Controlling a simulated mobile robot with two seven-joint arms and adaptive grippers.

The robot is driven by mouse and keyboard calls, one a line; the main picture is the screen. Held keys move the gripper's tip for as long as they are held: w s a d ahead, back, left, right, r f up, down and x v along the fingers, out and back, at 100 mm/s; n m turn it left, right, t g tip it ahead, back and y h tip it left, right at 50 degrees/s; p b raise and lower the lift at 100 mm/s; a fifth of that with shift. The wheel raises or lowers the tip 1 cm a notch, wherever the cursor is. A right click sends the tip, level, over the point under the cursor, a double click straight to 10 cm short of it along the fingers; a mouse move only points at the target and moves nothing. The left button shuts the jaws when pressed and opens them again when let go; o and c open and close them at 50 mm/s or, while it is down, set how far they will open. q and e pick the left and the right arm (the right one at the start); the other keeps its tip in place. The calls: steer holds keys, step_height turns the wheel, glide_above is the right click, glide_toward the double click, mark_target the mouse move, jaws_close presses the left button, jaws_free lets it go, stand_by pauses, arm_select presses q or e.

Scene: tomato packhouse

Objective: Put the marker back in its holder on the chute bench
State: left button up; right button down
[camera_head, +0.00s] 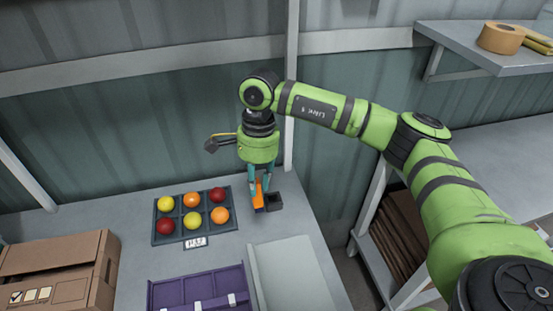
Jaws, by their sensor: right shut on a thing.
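My right gripper (258,186) points down over the back right of the grey bench (300,213), its fingers shut on the orange marker (258,197). The marker stands roughly upright between the fingers, its lower end close to the bench top. A small dark square holder (274,201) stands on the bench just to the right of the marker. The marker shows beside the holder; whether they touch, I cannot tell. My left gripper is not in view.
A dark tray (180,214) with red, orange and yellow tomatoes lies left of the gripper, a label card (195,243) at its front. A purple crate (151,293), a pale chute panel (290,275) and a cardboard box (45,290) are nearer. A wall shelf (465,38) holds tape rolls.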

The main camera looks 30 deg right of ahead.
steer(key=w+d+f+m+t+h+b, duration=0.1)
steer(key=w+d+f+m+b, duration=0.3)
steer(key=m, duration=1.4)
steer(key=w+d+f+t, duration=0.1)
steer(key=w+d+f, duration=0.2)
steer(key=f, duration=0.2)
steer(key=shift+d+m+t+h, duration=0.3)
steer(key=shift+d+h, duration=0.1)
steer(key=shift+f+b, duration=1.3)
steer(key=shift+f, duration=0.55)
steer(key=c, duration=1)
jaws_free()
steer(key=shift+c, duration=1.4)
steer(key=shift+r, duration=0.1)
